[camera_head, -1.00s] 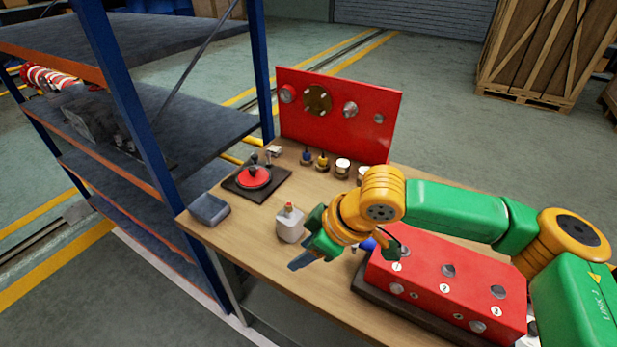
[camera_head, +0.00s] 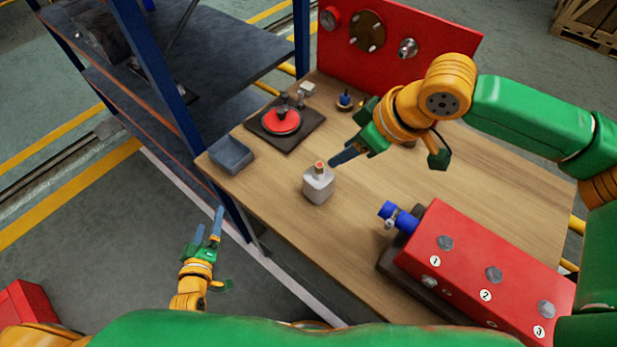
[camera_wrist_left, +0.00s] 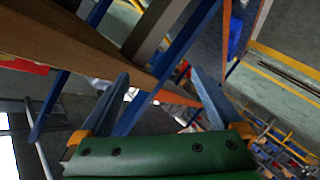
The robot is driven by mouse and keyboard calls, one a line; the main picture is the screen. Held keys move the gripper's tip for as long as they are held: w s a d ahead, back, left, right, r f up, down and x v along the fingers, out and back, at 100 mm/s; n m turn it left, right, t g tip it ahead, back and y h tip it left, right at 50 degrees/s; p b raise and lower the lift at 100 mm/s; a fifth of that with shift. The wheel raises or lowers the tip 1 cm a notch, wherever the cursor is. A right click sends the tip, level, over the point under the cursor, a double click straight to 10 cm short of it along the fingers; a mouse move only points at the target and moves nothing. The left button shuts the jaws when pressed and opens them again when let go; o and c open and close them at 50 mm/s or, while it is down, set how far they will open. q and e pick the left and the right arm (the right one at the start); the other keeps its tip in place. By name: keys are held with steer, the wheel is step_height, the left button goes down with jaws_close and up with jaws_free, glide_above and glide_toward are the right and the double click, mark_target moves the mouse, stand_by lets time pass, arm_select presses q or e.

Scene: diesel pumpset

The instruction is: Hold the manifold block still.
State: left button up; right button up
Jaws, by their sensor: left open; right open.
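The manifold block (camera_head: 480,255) is a long red block with numbered ports marked 1, 2 and 3. It lies on a dark base (camera_head: 395,268) at the table's right front. A blue fitting (camera_head: 397,216) sticks out of its left end. My right gripper (camera_head: 353,138) is open and empty above the table, behind the white bottle and apart from the block. My left gripper (camera_head: 209,225) is open and empty, off the table's left front edge and far from the block. In the left wrist view its two blue fingers (camera_wrist_left: 163,85) are spread with nothing between them.
The white bottle (camera_head: 318,184) stands mid-table. A red upright panel (camera_head: 440,45) stands at the back. A blue-framed shelf (camera_head: 165,75) borders the table's left side.

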arm_select(q)
steer(key=w+d+r+n+t, duration=0.1)
steer(key=w+r+t, duration=0.45)
steer(key=r, duration=0.75)
steer(key=w+d+r+m+g+h, duration=0.1)
steer(key=w+d+r+m+h, duration=0.1)
steer(key=d+r+m+h, duration=0.3)
steer(key=w+d+r+m+g+h, duration=0.1)
steer(key=w+d+r+h, duration=0.1)
steer(key=d, duration=0.5)
steer(key=m+g+h, duration=0.4)
steer(key=m+g, duration=0.3)
steer(key=m, duration=0.6)
glide_toward(327, 172)
steer(key=w, duration=0.1)
steer(key=w+d+f, duration=0.1)
steer(key=w, duration=0.2)
steer(key=shift+d+f, duration=0.15)
steer(key=shift+d, duration=0.25)
steer(key=shift+m+g, duration=0.3)
steer(key=shift+g, duration=0.05)
steer(key=x, duration=0.3)
steer(key=f+x, duration=0.1)
steer(key=x, duration=0.3)
steer(key=shift+s, duration=0.15)
steer(key=shift+s, duration=0.1)
